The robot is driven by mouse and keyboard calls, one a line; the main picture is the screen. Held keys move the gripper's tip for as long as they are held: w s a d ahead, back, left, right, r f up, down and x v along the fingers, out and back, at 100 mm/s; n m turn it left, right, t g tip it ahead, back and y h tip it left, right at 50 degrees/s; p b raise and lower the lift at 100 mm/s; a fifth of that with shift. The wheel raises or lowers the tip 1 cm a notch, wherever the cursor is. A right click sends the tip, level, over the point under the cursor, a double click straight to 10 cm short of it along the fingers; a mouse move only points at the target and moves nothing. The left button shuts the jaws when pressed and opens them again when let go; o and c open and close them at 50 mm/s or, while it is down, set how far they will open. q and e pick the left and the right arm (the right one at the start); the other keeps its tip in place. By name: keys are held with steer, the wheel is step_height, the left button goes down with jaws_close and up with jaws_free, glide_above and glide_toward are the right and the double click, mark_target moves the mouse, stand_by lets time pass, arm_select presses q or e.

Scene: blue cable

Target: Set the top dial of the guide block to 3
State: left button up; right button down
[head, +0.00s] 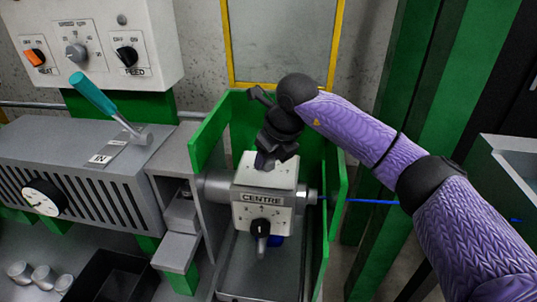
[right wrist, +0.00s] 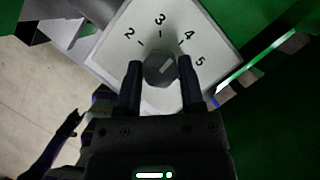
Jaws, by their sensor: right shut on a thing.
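The top dial (right wrist: 160,70) is a grey round knob on that face. Its light mark points up and right, roughly toward the 4 side; the exact setting is hard to read. My right gripper (right wrist: 160,80) reaches down from above with a finger on either side of the knob, shut on it. In the head view my right gripper (head: 266,160) hides the knob. My left gripper is out of view.
Green side plates (head: 209,146) flank the block closely. A blue cable (head: 370,201) runs right from the block. At left are a grey machine housing with a teal-handled lever (head: 95,95) and a control panel (head: 110,30). A dark tray (head: 108,278) lies at lower left.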

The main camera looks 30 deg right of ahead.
steer(key=n, duration=0.2)
steer(key=n+y+p, duration=0.1)
steer(key=n, duration=0.1)
steer(key=shift+d+r+y, duration=0.1)
steer(key=shift+y, duration=0.2)
steer(key=shift+w+n+g+y+p, duration=0.1)
steer(key=shift+n+g+y+p, duration=0.25)
steer(key=shift+n, duration=0.65)
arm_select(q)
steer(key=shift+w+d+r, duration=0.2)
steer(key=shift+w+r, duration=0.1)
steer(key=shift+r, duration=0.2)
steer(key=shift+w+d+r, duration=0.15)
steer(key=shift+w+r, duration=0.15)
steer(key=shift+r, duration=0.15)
arm_select(e)
steer(key=shift+n+g, duration=0.35)
steer(key=shift+n, duration=0.45)
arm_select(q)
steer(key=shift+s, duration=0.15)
arm_select(e)
steer(key=shift+c, duration=1.1)
jaws_free()
